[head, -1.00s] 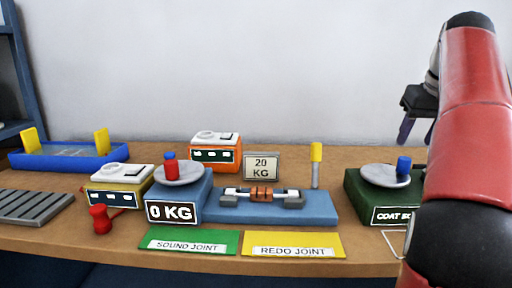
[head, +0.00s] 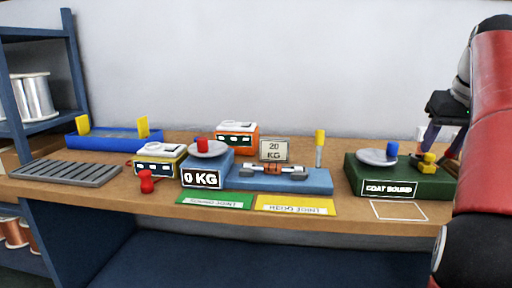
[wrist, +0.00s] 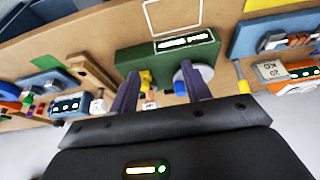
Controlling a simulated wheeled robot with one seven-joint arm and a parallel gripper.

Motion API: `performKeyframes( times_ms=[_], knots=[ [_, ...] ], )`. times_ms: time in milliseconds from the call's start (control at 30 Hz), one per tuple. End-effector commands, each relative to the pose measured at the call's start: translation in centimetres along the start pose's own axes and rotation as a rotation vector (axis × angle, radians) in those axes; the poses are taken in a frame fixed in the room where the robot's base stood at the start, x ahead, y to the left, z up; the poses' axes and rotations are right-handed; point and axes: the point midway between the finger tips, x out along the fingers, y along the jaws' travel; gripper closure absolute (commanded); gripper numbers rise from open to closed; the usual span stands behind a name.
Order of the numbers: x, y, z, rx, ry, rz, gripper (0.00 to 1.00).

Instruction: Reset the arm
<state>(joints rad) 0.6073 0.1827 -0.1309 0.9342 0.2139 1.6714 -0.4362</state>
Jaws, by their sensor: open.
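My gripper (head: 437,140) is at the right of the head view, held up behind the green COAT BOUND box (head: 425,184). In the wrist view its two dark fingers (wrist: 160,88) stand apart with nothing held between them. The green box (wrist: 140,57) shows beyond the fingertips there. It carries a grey dish (head: 377,157) with a blue piece (head: 393,149), and a yellow part (head: 428,163). My red arm covers the right edge of the head view.
A blue 0 KG scale (head: 205,171) with a red piece on its dish stands mid-bench. A green card (head: 215,200) and a yellow card (head: 294,205) lie in front. A blue tray (head: 115,139) and grey ribbed rack (head: 66,173) are left, beside a shelf with spools (head: 32,97).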

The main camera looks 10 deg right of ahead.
Motion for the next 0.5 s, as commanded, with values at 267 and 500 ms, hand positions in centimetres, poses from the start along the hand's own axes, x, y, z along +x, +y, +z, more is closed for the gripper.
performKeyframes(
  times_ms=[267,500],
  knots=[
    [0.5,-3.1,1.2,-0.007,0.008,-0.016,0.52],
    [1.6,-7.4,3.8,-0.021,0.020,-0.034,0.52]
  ],
)
